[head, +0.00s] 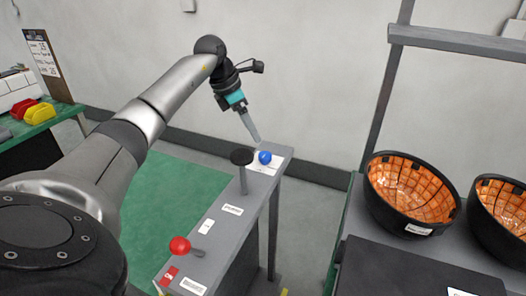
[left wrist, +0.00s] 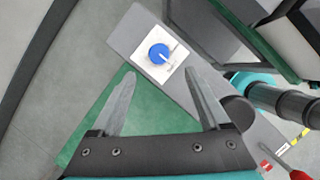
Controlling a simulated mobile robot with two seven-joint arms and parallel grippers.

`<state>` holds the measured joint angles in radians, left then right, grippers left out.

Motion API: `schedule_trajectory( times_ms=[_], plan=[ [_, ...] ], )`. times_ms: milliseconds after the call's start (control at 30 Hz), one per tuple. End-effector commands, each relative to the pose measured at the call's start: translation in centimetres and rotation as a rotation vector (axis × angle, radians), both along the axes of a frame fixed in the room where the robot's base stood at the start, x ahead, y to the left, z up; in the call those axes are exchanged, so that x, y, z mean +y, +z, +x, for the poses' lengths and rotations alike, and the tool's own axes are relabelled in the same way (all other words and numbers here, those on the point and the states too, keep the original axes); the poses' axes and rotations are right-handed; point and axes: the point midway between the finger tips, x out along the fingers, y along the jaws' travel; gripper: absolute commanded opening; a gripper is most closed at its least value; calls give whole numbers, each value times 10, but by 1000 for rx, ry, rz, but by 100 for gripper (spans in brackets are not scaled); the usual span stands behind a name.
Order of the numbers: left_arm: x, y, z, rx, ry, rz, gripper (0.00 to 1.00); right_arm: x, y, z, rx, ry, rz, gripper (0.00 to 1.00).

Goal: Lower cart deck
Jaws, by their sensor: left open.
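A grey panel (head: 225,222) on a stand has a blue round knob (head: 265,157) on a white plate at its far end, a black-topped lever (head: 242,157) near it, and a red ball knob (head: 180,245) at its near end. The blue knob (left wrist: 160,54) also shows in the left wrist view, with a light pointer mark, ahead of the fingertips. My left gripper (head: 254,134) points down above the far end of the panel, apart from the knob. Its fingers (left wrist: 160,76) are open with nothing between them. Which part is the cart deck, I cannot tell.
Two black baskets with orange linings (head: 410,188) (head: 503,215) stand on a grey surface at the right, beside a dark flat slab (head: 400,270). A grey upright frame (head: 385,90) rises behind. Red and yellow bins (head: 40,113) sit at the left. Green floor lies left of the panel.

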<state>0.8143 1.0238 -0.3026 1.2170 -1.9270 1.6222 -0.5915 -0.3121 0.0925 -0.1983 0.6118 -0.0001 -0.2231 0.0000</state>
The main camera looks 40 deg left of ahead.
Motion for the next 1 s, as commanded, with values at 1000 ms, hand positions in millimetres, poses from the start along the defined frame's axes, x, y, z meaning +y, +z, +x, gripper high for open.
schedule_trajectory(
  times_ms=[1000],
  plan=[
    [-17,-90,34,-2,0,-1,67,12,-8,16,-27,-2,17,0]
  ],
)
